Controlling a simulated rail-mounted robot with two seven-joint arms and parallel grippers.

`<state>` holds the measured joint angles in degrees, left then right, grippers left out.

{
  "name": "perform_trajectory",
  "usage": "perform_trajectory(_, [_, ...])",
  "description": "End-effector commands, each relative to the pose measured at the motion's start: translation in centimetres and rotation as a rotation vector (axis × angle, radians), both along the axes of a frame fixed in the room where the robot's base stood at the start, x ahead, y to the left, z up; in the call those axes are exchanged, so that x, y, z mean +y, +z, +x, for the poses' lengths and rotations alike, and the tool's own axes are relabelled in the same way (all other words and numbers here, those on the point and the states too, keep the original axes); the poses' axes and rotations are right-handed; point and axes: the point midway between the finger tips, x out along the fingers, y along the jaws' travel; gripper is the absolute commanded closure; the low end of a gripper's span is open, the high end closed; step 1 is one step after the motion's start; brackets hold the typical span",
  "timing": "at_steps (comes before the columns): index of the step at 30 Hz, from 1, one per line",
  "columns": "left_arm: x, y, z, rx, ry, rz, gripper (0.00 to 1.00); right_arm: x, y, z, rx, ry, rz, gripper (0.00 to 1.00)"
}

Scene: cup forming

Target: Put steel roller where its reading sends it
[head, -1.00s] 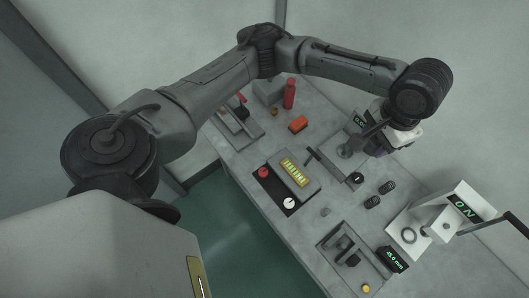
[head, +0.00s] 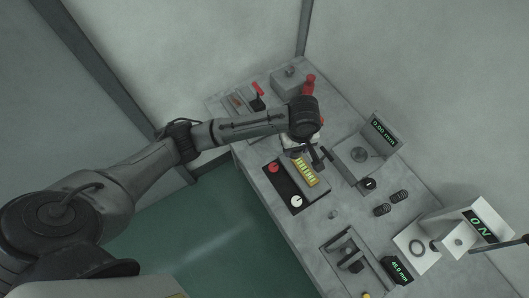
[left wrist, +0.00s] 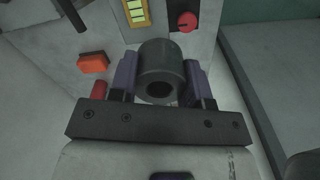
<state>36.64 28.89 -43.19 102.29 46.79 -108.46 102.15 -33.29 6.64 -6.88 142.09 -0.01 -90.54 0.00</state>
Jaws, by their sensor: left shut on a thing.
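My left gripper (left wrist: 160,80) is shut on the steel roller (left wrist: 161,64), a dark grey cylinder with a round hole in its end, held between two purplish finger pads. In the head view the wrist and forearm hide the roller and fingertips, above the table near the control panel. A gauge (head: 358,155) with a flat plate and round pad has a display (head: 384,132) that reads 0.00 mm. A second display (head: 480,226) reads 0 N, on a white press-like stand. A small display (head: 398,269) reads 45.0 mm. My right gripper is not in view.
An orange block (left wrist: 93,62) shows in the left wrist view.

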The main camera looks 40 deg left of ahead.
Motion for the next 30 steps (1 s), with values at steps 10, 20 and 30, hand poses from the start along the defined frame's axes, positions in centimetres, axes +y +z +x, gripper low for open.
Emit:
perform_trajectory(10, [1.2, -6.6, -2.2, 0.001, 0.311, 0.001, 0.86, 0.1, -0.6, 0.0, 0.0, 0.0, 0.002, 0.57])
perform_trajectory(20, [7.0, -10.6, -0.8, -0.001, 0.337, 0.006, 0.86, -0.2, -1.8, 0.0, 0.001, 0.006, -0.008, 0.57])
perform_trajectory(30, [11.6, -13.4, 0.4, -0.002, 0.332, 0.002, 0.86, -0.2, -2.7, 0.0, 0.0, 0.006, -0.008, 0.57])
